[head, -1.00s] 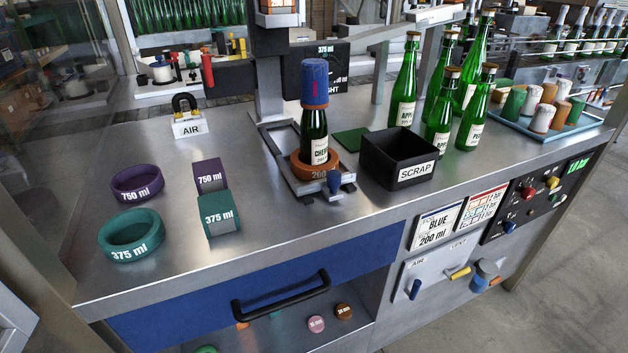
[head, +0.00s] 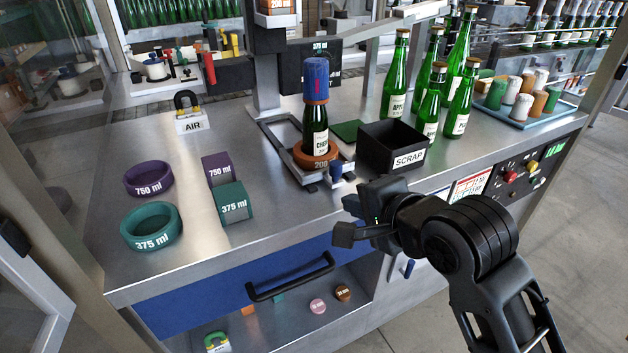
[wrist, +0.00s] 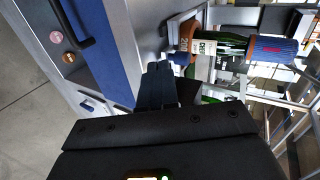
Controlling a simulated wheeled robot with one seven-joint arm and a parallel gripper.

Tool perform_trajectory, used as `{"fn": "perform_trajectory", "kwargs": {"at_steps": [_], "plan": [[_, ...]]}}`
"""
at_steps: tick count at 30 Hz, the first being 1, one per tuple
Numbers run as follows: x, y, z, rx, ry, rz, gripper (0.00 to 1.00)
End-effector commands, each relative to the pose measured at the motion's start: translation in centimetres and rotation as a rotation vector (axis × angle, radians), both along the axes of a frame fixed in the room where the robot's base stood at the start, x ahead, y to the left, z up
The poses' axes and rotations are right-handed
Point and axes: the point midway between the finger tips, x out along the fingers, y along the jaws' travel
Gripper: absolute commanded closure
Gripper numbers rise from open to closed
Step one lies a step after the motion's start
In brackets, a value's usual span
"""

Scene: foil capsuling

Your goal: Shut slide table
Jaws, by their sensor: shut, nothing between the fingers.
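The slide table (head: 283,183) is a metal carriage on rails that sticks out toward the front of the bench, with a small blue knob (head: 336,170) at its front. A green bottle (head: 316,120) with a blue foil cap (head: 317,78) stands upright on it in an orange 200 ring (head: 316,158). My gripper (head: 340,222) is shut and empty, in front of the bench edge, below and apart from the blue knob. In the wrist view my shut fingers (wrist: 158,80) point toward the bench; the bottle (wrist: 225,46) shows beyond them, to the right.
A black SCRAP bin (head: 390,147) stands right of the slide, with several green bottles (head: 462,105) behind it. Purple (head: 148,180) and teal (head: 150,228) rings and two blocks (head: 232,203) lie to the left. A blue drawer front with black handle (head: 290,278) is below.

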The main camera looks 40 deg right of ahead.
Motion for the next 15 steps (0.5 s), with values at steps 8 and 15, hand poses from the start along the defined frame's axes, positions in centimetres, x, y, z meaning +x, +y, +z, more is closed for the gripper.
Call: {"fn": "perform_trajectory", "kwargs": {"at_steps": [8, 15], "plan": [[0.9, -0.4, 0.1, 0.052, -0.007, -0.036, 1.00], [2.1, -0.8, -0.9, 0.049, -0.008, -0.035, 1.00]]}}
